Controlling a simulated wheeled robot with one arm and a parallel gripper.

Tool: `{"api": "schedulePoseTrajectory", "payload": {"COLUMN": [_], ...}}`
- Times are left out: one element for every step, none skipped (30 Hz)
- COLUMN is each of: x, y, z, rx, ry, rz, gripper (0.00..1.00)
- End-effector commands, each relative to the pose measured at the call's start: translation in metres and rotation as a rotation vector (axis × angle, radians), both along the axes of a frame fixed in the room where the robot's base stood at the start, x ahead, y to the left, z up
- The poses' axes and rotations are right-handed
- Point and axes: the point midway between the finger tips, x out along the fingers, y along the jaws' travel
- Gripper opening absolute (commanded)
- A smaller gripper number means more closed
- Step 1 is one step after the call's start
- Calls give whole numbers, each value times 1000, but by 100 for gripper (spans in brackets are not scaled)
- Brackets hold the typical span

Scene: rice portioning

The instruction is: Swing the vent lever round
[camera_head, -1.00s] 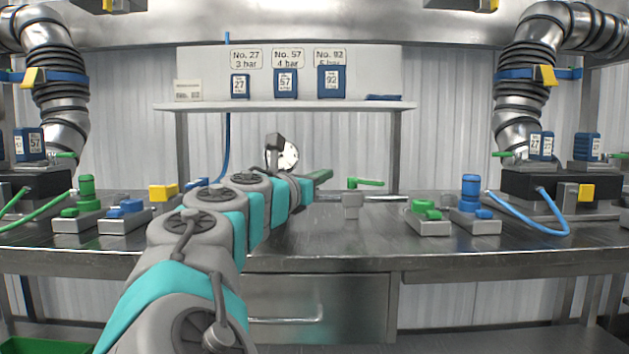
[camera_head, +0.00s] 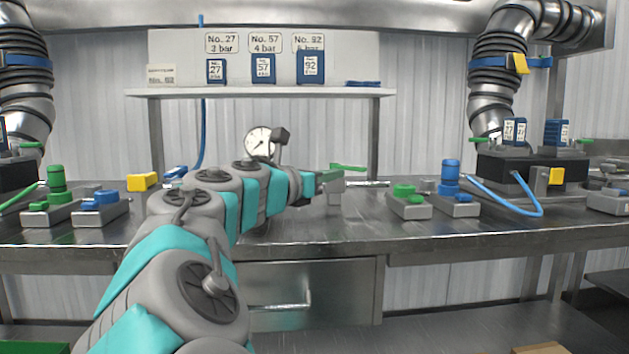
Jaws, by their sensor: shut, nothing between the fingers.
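The green vent lever (camera_head: 348,167) sits on top of a small grey block (camera_head: 335,189) at the middle of the steel bench. Its handle points to the right. My gripper (camera_head: 325,177) reaches in from the left at the end of my grey and teal arm. It is shut and empty, with its tip close to the left side of the lever's base. The tip overlaps the block in this view, and I cannot tell whether they touch.
A round gauge (camera_head: 260,142) stands behind my arm. Green-topped (camera_head: 405,194) and blue-topped (camera_head: 450,190) fittings stand to the right of the lever. A shelf (camera_head: 260,92) with blue numbered packs is above. The bench front (camera_head: 335,227) is clear.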

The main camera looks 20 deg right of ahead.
Motion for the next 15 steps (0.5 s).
{"api": "schedulePoseTrajectory", "payload": {"x": [4,7,9,11,13,14,16,17,18,18,19,19,19,20,20], "y": [-8,-12,-17,-20,-22,-25,-27,-29,-31,-32,-33,-33,-34,-34,-34], "z": [-1,-1,0,0,1,1,1,1,1,2,2,2,2,2,2], "rx": [1,1,1,0,-1,-1,-2,-2,-2,-2,-2,-2,-2,-2,-2], "ry": [0,0,-2,-2,-3,-3,-3,-3,-3,-3,-3,-3,-3,-3,-3], "rz": [-2,0,0,0,1,1,1,1,1,2,2,2,2,2,2], "gripper": [0,0,0,0,0,0,0,0,0,0,0,0,0,0,0]}}
